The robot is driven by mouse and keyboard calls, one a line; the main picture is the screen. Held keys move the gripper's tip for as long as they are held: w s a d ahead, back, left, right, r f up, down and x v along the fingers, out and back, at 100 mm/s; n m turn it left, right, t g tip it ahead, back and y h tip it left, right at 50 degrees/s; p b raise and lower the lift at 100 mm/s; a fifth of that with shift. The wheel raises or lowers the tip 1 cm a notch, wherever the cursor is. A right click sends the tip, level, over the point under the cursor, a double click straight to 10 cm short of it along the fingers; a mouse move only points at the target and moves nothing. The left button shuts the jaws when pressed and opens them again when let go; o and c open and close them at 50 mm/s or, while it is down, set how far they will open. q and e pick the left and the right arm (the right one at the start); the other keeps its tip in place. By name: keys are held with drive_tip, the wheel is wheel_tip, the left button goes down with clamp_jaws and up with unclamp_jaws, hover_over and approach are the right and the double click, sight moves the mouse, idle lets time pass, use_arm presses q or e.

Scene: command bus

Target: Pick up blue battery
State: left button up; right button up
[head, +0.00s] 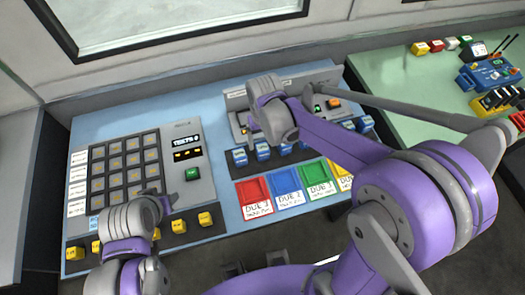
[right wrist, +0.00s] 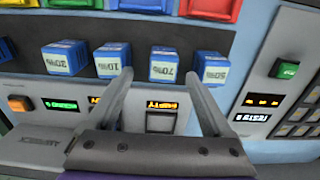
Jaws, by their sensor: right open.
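Several blue batteries with white percentage labels stand in a row on the console. In the head view some show left of my right forearm, such as this blue battery (head: 262,152). My right gripper (right wrist: 159,74) is open and empty, its fingertips close to the row, with the third battery beyond the gap.
A grey charger panel (right wrist: 160,122) with an "EMPTY" display lies below the batteries in the right wrist view. Red (head: 254,188), blue (head: 286,180) and green (head: 318,174) trays sit in front. A keypad panel (head: 190,150) is left; a green table (head: 425,85) is right.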

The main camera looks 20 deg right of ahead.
sight(262, 147)
drive_tip(key=f, duration=0.4)
drive_tip(key=shift+a, duration=0.25)
clamp_jaws()
